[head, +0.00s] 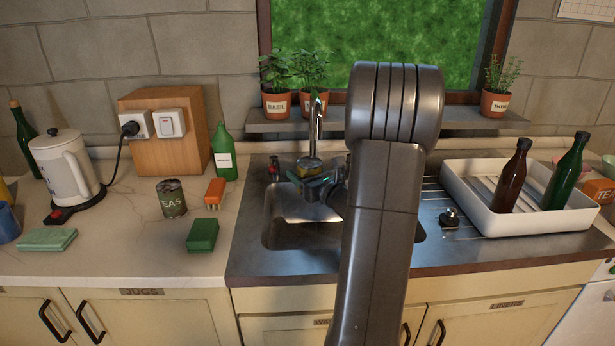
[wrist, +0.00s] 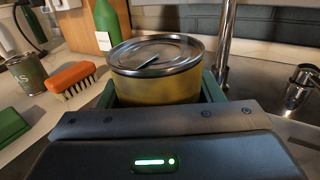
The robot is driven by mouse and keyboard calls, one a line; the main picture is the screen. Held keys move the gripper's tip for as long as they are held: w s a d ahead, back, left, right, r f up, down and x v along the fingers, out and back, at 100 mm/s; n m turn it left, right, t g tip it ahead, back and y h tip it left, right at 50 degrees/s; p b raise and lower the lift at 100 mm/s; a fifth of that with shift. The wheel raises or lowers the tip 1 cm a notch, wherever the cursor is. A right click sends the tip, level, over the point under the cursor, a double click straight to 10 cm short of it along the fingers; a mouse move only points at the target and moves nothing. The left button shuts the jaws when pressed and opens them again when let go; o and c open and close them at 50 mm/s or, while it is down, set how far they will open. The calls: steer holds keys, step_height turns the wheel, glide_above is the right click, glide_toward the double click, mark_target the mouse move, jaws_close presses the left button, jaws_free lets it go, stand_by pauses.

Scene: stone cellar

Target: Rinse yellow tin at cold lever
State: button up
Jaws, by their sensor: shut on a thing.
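The yellow tin (wrist: 157,88), with a metal lid and pull tab on top, is upright between the green-edged fingers of my gripper (wrist: 160,92). In the head view the tin (head: 310,170) shows small above the sink (head: 290,235), in front of the tap. My gripper (head: 320,185) is shut on it. The chrome tap spout (head: 317,125) rises behind the tin; its pipe (wrist: 226,40) stands right of the tin in the wrist view. No water shows. A red-marked lever (head: 274,168) is left of the tap.
A peas tin (head: 171,199), orange brush (head: 215,192), green sponge (head: 202,235) and green bottle (head: 223,152) stand left of the sink. A white rack (head: 530,221) with bottles is on the right. Potted herbs (head: 277,103) line the sill above.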

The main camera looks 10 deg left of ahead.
steer(key=shift+s+d, duration=0.15)
steer(key=shift+d, duration=0.3)
steer(key=shift+a, duration=0.25)
steer(key=shift+a+b, duration=0.3)
steer(key=shift+a, duration=0.05)
steer(key=shift+d, duration=0.15)
steer(key=shift+d, duration=0.45)
steer(key=s+a+b, duration=0.2)
steer(key=s, duration=0.5)
steer(key=shift+s+b, duration=0.35)
steer(key=shift+s, duration=0.05)
stand_by(1.3)
